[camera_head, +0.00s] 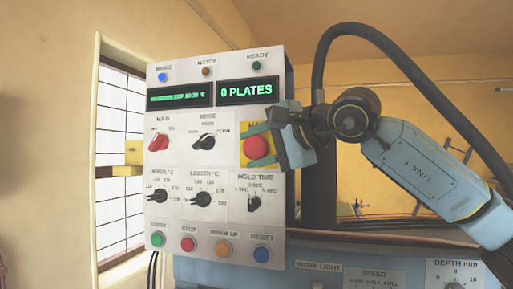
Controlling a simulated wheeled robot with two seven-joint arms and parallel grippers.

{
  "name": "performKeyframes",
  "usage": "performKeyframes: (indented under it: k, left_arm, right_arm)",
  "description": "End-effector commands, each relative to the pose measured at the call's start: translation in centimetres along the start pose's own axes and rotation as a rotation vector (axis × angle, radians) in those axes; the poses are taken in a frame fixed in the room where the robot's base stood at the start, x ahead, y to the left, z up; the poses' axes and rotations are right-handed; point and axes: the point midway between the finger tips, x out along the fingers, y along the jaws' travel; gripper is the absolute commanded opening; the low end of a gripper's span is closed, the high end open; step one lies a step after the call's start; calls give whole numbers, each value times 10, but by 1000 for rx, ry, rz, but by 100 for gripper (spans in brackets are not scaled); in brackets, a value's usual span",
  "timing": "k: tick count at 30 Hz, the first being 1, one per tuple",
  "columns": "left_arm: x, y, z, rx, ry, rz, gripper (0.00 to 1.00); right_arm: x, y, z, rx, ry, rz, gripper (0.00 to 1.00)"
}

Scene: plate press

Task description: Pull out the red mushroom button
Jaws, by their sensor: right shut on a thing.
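The red mushroom button (256,147) sits on a yellow plate (244,158) at the right side of the white control panel (219,166). My right gripper (259,147) comes in from the right. Its two green fingertips lie above and below the red button, and it is shut on it. The gripper body covers the right part of the yellow plate and the panel's edge there. My left gripper is not in view.
The panel carries a red switch (158,141), black knobs (204,142), two green displays and a bottom row of coloured buttons (222,248). A blue console (340,272) lies below. A barred window (120,155) is at the left.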

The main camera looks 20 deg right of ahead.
Motion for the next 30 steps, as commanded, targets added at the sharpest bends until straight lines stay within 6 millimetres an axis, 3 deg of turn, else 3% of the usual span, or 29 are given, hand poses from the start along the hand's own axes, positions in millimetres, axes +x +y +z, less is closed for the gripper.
performKeyframes:
  k: [4, 13, 21, 22, 26, 30]
  left_arm:
    - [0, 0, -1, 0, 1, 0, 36]
    - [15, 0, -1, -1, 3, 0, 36]
    - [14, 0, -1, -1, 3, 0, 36]
    - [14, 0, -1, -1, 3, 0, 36]
    - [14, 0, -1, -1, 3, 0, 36]
    - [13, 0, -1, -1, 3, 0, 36]
  right_arm:
    - [0, 1, 0, 0, 0, 2, 1]
    - [-6, 3, 16, -1, 0, 2, 1]
    - [-6, 1, 18, 0, -2, 4, 1]
    - [-6, 1, 18, 0, -3, 4, 46]
    - [-6, 1, 18, -1, -2, 3, 63]
    - [-7, 0, 17, -1, -1, 2, 64]
